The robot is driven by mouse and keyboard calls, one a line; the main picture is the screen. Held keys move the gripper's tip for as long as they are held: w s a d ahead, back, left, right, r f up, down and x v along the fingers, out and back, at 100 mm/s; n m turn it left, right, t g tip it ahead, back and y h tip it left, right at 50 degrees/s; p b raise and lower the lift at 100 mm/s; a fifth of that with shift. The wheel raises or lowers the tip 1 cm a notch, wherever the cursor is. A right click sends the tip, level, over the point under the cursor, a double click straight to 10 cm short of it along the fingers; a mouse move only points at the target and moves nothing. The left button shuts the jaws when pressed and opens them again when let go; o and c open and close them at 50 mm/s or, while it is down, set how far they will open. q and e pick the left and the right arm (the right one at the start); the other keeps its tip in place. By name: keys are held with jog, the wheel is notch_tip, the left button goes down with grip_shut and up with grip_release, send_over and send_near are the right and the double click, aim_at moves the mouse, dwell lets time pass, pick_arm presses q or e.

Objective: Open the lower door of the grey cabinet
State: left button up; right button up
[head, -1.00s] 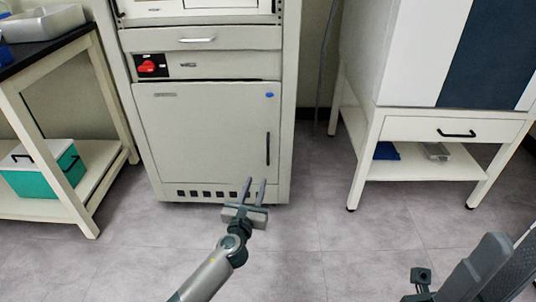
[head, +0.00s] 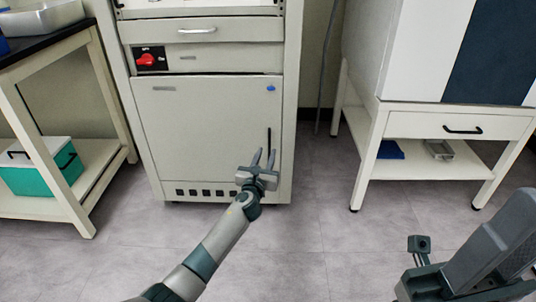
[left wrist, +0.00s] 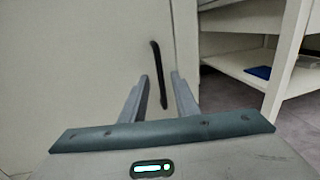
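The grey cabinet (head: 215,60) stands at the back centre. Its lower door (head: 205,135) is closed, with a thin black vertical handle (head: 269,142) near the right edge. My left gripper (head: 264,157) is open and empty in front of the door's lower right part, near the handle's lower end. In the left wrist view the handle (left wrist: 156,62) stands ahead, its lower part in line with the gap between the open fingers (left wrist: 160,90). I cannot tell whether they touch it. At the lower right of the head view is part of my right arm, its fingers not clearly shown.
A side table (head: 100,170) with a teal box (head: 45,172) on its shelf stands at the left. A white stand with a drawer (head: 430,125) is at the right. The cabinet has a red switch (head: 148,60) above the door. The floor (head: 320,240) in front is clear.

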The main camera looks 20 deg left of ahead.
aim_at(269, 147)
pick_arm(q)
jog(key=shift+w+a+b, duration=0.2)
jog(key=shift+w+b, duration=0.5)
jog(key=shift+w, duration=1.15)
grip_shut()
